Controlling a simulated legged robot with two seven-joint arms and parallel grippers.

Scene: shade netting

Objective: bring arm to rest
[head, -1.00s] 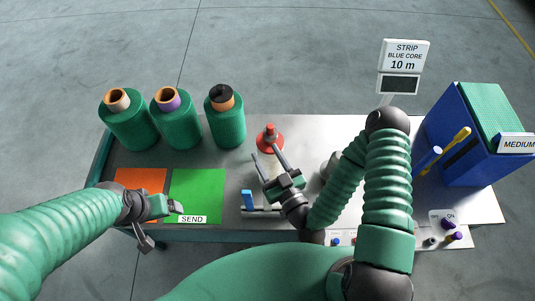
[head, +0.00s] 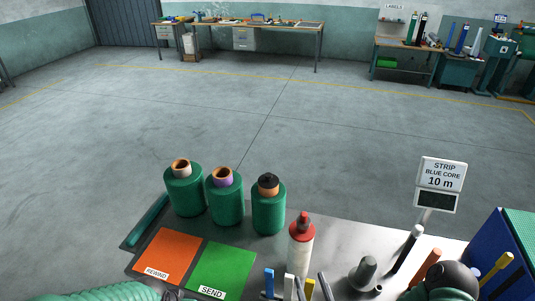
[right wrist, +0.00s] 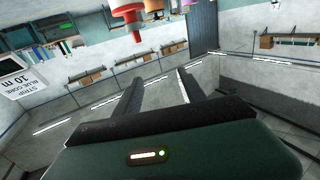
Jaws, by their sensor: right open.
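My right gripper (head: 312,284) shows at the bottom edge of the head view as two dark fingers. In the right wrist view its fingers (right wrist: 160,76) stand apart with nothing between them. It is close in front of a white bottle with a red top (head: 301,248). My left arm comes in at the bottom left of the head view; only a dark bit of its wrist end shows near the green SEND mat (head: 221,268), and its jaws cannot be made out.
Three green netting rolls (head: 226,203) stand along the table's back left. An orange REWIND mat (head: 167,252) lies in front of them. A sign (head: 442,174) reads STRIP BLUE CORE 10 m. A blue bin (head: 498,254) stands at right. Open floor lies beyond the table.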

